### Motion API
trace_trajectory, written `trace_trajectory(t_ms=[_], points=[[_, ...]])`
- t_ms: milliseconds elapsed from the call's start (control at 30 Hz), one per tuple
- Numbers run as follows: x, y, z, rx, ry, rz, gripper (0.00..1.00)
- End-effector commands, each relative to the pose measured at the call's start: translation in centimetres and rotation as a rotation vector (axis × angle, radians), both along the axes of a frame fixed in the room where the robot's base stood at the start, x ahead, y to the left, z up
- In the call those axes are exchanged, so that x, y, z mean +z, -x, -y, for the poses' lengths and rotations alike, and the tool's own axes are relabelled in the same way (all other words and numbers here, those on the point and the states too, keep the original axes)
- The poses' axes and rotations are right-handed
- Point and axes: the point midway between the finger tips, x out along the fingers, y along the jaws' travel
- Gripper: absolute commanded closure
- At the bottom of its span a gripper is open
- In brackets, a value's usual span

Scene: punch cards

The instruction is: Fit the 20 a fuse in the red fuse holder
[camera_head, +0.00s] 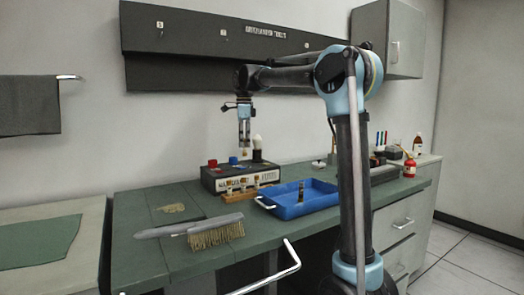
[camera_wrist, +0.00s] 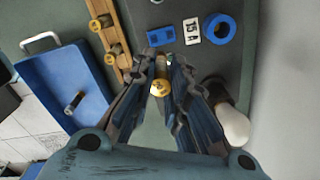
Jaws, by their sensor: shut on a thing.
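My gripper (camera_head: 244,151) is shut on a fuse with a gold cap (camera_wrist: 160,88) and holds it in the air above the dark fuse box (camera_head: 232,184). In the wrist view the jaws (camera_wrist: 162,80) close around the fuse; its rating cannot be read. The red fuse holder (camera_head: 212,163) sits on top of the box at its left end and is not seen in the wrist view. A blue holder (camera_head: 233,160) stands to its right; its round blue part (camera_wrist: 218,28) lies beside a "15 A" label (camera_wrist: 191,27).
A wooden rack (camera_head: 236,194) with several gold-capped fuses stands before the box. A blue tray (camera_head: 325,193) to its right holds another fuse (camera_wrist: 74,102). A brush (camera_head: 215,235) lies at the front left.

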Motion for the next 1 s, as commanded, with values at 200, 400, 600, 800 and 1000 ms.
trace_trajectory(t_ms=[200, 400, 600, 800, 1000], points=[[1.5, -1.4, -7.3, 0.048, -0.001, 0.001, 1.00], [2.2, -1.7, -12.2, 0.078, -0.001, 0.002, 1.00], [2.4, -1.6, -14.3, 0.090, -0.001, 0.002, 1.00], [1.9, -1.6, -14.5, 0.091, -0.001, 0.002, 1.00], [0.6, -1.6, -14.5, 0.091, -0.001, 0.002, 1.00]])
